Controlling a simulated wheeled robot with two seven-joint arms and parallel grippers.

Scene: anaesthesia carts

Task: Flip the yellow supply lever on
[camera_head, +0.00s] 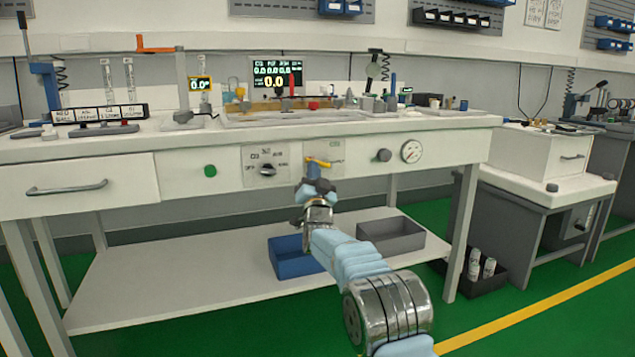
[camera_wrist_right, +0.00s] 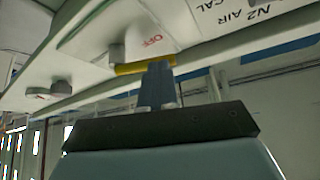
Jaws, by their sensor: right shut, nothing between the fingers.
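The yellow supply lever (camera_head: 318,162) is on the white front panel of the bench and lies roughly sideways. In the right wrist view the lever (camera_wrist_right: 131,69) is a yellow bar below a red "OFF" label. My right gripper (camera_head: 313,172) is shut and empty, just below the lever in the head view. In the wrist view its closed fingertips (camera_wrist_right: 157,66) overlap the right part of the bar; I cannot tell whether they touch it. My left gripper is not in view.
On the panel, a rotary selector (camera_head: 268,170) and a green button (camera_head: 210,171) sit to the left. A grey knob (camera_head: 383,155) and a round gauge (camera_head: 411,151) sit to the right. A blue bin (camera_head: 290,262) and a grey bin (camera_head: 392,236) stand on the lower shelf (camera_head: 180,285).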

